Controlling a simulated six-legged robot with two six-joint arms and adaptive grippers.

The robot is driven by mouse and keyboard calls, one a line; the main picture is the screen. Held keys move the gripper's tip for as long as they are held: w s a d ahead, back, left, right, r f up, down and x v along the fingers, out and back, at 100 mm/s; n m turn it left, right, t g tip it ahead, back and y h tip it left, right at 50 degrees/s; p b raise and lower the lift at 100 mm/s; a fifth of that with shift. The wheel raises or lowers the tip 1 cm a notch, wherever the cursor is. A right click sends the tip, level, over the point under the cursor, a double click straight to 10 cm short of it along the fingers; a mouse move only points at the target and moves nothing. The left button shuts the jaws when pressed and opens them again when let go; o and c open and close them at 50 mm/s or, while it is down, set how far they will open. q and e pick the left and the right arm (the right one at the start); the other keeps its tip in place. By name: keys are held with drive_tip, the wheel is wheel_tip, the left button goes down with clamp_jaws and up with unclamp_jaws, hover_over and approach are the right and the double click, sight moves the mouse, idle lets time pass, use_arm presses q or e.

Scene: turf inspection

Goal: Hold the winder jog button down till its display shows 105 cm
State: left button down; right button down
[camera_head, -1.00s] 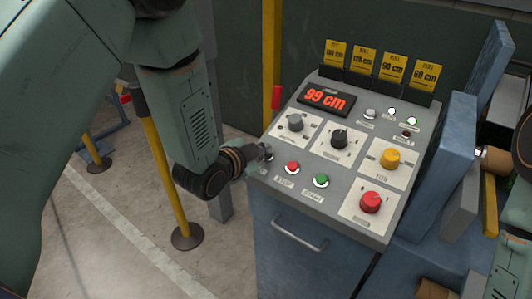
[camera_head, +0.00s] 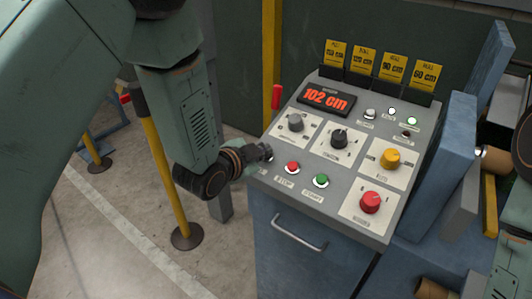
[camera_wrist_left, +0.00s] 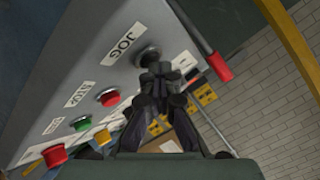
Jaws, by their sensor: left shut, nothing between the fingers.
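The winder's display (camera_head: 326,98) reads 102 cm in red digits, on the sloped grey control panel (camera_head: 268,188). My left gripper (camera_head: 265,153) is shut and empty at the panel's left edge. In the left wrist view, its closed fingertips (camera_wrist_left: 156,72) are at the dark round jog button (camera_wrist_left: 148,56), beside the JOG label (camera_wrist_left: 123,43). They look in contact with it, but the fingertips partly cover the button, so I cannot tell how far it is pressed. In the head view the gripper hides most of the button.
A red button (camera_head: 292,167) and a green button (camera_head: 321,180) are close to the gripper. Several knobs, including a yellow one (camera_head: 390,158) and a red one (camera_head: 371,201), fill the panel. A red-tipped lever (camera_head: 276,97) stands behind. A yellow post (camera_head: 168,180) is left of the cabinet.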

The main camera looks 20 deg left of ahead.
idle(0.8)
use_arm(q)
drive_tip(key=shift+s+a+r+p, duration=0.1)
drive_tip(key=shift+s+r+p, duration=0.25)
drive_tip(key=shift+r+p, duration=0.45)
drive_tip(key=shift+r, duration=0.15)
drive_tip(key=shift+s+a+r+p, duration=0.1)
drive_tip(key=shift+r+p, duration=0.5)
drive_tip(key=r+p, duration=0.1)
drive_tip(key=s+r+p, duration=0.1)
drive_tip(key=r, duration=0.1)
drive_tip(key=shift+s+a+r+p, duration=0.15)
drive_tip(key=shift+a+p, duration=0.05)
drive_tip(key=shift+p, duration=0.15)
